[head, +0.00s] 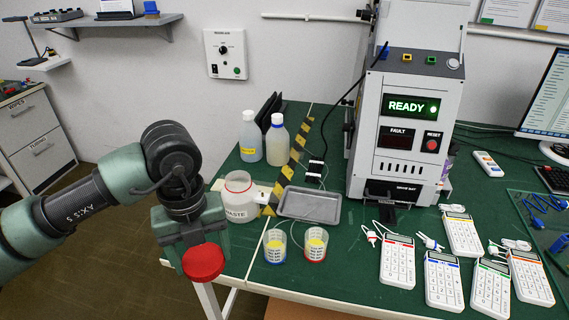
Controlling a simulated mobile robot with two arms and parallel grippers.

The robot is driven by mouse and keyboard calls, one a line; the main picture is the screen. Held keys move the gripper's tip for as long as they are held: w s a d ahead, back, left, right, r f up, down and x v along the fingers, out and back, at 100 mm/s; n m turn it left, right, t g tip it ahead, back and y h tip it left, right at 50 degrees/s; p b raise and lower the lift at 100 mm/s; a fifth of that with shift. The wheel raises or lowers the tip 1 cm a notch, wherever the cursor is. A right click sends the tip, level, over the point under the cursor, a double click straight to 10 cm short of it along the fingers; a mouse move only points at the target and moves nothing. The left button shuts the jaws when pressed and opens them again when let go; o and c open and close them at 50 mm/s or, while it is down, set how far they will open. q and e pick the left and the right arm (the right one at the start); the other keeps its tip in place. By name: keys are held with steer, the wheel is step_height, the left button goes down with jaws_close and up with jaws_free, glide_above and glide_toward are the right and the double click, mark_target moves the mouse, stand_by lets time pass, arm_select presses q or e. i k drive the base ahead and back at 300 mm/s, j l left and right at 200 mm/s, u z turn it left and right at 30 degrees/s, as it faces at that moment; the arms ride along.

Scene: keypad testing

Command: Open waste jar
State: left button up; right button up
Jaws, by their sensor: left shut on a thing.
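The waste jar (239,203) is a clear jar with a "WASTE" label, standing near the left edge of the green table. Its mouth is uncovered and shows a pinkish-red rim. My left gripper (198,250) is left of and in front of the jar, out past the table's left edge. It is shut on the red lid (203,262), which is apart from the jar. My right gripper is not in view.
Two bottles (277,141) stand behind the jar. A grey metal tray (310,206) lies to its right, with two small cups (275,246) in front. A tester machine (408,120) showing "READY" and several keypads (443,281) fill the right side. Yellow-black tape (291,165) crosses the table.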

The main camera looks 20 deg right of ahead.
mark_target(241, 197)
steer(key=i+j+z, duration=0.1)
steer(key=i+j, duration=0.2)
steer(key=i, duration=0.25)
steer(key=i+j+z, duration=0.15)
steer(key=i+j, duration=0.15)
steer(key=i, duration=0.25)
steer(key=z, duration=1.75)
